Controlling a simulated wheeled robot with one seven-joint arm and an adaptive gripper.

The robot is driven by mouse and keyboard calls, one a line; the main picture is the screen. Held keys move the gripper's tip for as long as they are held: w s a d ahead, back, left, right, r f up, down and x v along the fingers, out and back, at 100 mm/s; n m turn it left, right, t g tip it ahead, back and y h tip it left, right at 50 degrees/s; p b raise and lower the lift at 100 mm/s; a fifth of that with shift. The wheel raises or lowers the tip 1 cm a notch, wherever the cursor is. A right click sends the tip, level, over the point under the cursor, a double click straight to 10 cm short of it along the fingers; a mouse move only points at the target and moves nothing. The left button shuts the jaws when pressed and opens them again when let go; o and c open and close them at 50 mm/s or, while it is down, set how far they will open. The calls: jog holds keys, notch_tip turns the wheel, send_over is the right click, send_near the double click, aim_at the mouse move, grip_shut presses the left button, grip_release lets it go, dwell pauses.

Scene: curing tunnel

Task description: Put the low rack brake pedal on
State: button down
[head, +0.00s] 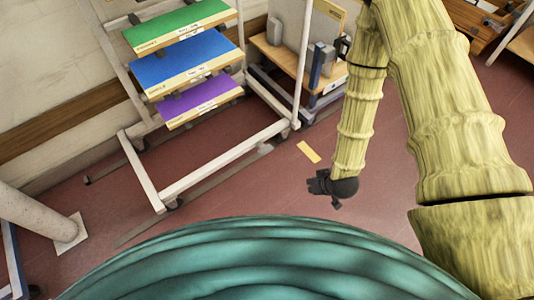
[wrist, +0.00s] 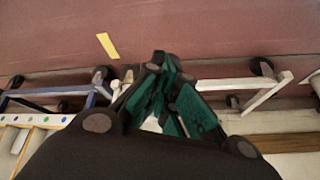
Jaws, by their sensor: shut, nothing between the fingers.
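A white tubular rack (head: 222,160) on casters stands left of centre in the head view, with sloping green (head: 178,26), blue (head: 190,60) and purple (head: 200,97) shelves. Its low white frame and dark caster (wrist: 262,67) also show at the right of the wrist view. I cannot make out a brake pedal or its position on any caster, nor tell which rack is the low one. My gripper (head: 322,186) is shut and empty, above the red floor to the right of the white frame. Its dark and green fingers (wrist: 165,85) fill the middle of the wrist view.
A cart with a wooden shelf (head: 281,55) stands beside the rack. A blue-grey wheeled frame (wrist: 62,93) is at the wrist view's left. A yellow floor strip (head: 309,152) lies near my gripper. A pale column (head: 38,217) stands far left. Red floor around my gripper is open.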

jog(key=w+a+f+n+t+y+b, duration=0.1)
jog(key=w+a+f+b, duration=0.25)
jog(key=w+b, duration=0.3)
jog(key=w+a+f+n+t+y+b, duration=0.1)
jog(key=w+a+f+t+b, duration=0.1)
jog(key=w+f+b, duration=0.4)
jog(key=n+t+y+b, duration=0.2)
jog(key=n+y+b, duration=0.1)
jog(key=b, duration=1.1)
send_over(268, 151)
jog(key=w, duration=0.1)
jog(key=f, duration=0.4)
jog(key=a+f, duration=0.1)
jog(key=shift+w+f, duration=0.15)
jog(key=shift+f, duration=0.25)
jog(key=shift+d+f+b, duration=0.2)
jog(key=shift+f+b, duration=0.2)
jog(key=shift+f, duration=0.6)
jog(key=shift+s+d+f+b, duration=0.15)
jog(key=shift+s+f+b, duration=0.3)
jog(key=shift+f, duration=0.3)
jog(key=shift+d, duration=0.1)
jog(key=shift+d+f, duration=0.1)
jog(key=shift+s+f, duration=0.1)
